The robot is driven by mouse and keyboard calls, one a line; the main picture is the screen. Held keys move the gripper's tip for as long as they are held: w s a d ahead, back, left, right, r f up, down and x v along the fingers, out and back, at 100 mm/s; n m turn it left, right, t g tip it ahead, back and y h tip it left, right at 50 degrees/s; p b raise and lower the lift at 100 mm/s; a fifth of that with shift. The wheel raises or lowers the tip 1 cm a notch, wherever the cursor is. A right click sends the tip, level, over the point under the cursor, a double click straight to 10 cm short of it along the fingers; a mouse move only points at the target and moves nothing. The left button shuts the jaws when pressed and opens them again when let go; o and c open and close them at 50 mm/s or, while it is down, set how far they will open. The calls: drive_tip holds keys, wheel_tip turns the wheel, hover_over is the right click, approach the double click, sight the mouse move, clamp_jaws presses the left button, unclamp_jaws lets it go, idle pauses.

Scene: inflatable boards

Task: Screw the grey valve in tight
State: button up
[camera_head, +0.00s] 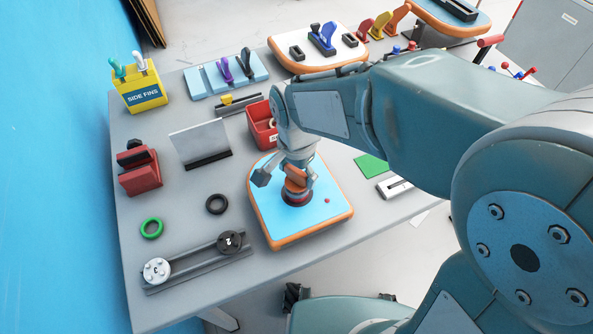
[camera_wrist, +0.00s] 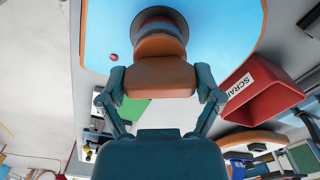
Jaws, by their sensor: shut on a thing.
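My gripper (camera_head: 286,182) is over the blue-topped board (camera_head: 330,184) with an orange rim. It is shut on an orange tool (camera_wrist: 160,76), which stands upright between the two fingers in the wrist view. The tool's stepped round lower end meets a dark reddish round fitting (camera_head: 297,200) in the board. A valve under the tool is mostly hidden; I cannot tell its colour or how deep it sits. A small red dot (camera_head: 327,200) is on the board beside it. A light grey round piece (camera_head: 157,270) and a black one (camera_head: 230,241) sit on a dark rail.
Green (camera_head: 151,228) and black (camera_head: 216,204) rings lie left of the board. A red scrap bin (camera_head: 262,124) stands close behind it. A yellow side-fins box (camera_head: 140,90), a red block (camera_head: 140,170) and a grey upright plate (camera_head: 200,143) are farther left. A green sheet (camera_head: 371,166) lies right.

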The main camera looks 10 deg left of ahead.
idle(0.3)
drive_tip(key=shift+m, duration=1.9)
drive_tip(key=shift+m, duration=1.7)
drive_tip(key=m, duration=0.3)
drive_tip(key=shift+m, duration=0.3)
